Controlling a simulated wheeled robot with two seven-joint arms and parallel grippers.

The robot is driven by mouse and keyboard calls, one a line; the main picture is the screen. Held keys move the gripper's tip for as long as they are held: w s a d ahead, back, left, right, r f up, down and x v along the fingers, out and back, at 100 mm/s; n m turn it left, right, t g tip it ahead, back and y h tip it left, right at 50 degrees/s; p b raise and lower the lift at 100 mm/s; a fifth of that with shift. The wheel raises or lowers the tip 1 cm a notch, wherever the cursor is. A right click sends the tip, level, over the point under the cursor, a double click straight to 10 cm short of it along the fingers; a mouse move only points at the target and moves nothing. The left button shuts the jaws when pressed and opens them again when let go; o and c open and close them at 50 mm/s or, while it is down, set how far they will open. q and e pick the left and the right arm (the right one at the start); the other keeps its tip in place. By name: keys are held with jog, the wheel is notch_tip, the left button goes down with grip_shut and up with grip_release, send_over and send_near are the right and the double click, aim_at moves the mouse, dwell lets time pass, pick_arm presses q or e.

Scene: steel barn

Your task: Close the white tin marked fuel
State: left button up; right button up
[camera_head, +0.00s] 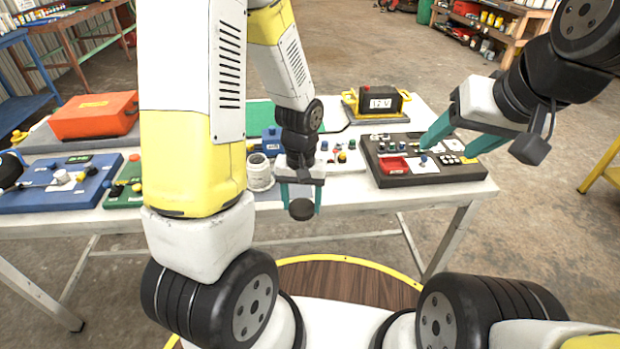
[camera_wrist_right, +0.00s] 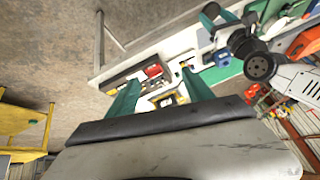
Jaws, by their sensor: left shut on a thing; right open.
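A white tin (camera_head: 260,173) stands on the bench in the head view, beside my left gripper and to its left. Its round mouth looks open on top; I cannot read its marking. My left gripper (camera_head: 302,206) points down, shut on a dark round lid (camera_head: 301,210). The lid is held to the right of the tin and apart from it, nearer to me. My right gripper (camera_head: 456,146) is open and empty above the right part of the bench. Its teal fingers also show in the right wrist view (camera_wrist_right: 160,88). I cannot make out the tin there.
A black panel (camera_head: 430,178) with a red tray and knobs lies under my right gripper. A blue panel (camera_head: 55,198), a green panel (camera_head: 122,197) and a red toolbox (camera_head: 94,115) are on the left. A yellow-handled box (camera_head: 376,102) stands behind.

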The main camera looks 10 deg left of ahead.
pick_arm(q)
jog(key=shift+m, duration=0.3)
jog(key=w+a, duration=0.1)
jog(key=w, duration=0.2)
jog(key=w+a, duration=0.1)
jog(key=w, duration=0.2)
jog(key=w+a, duration=0.1)
jog(key=w, duration=0.3)
jog(key=shift+a+f, duration=0.25)
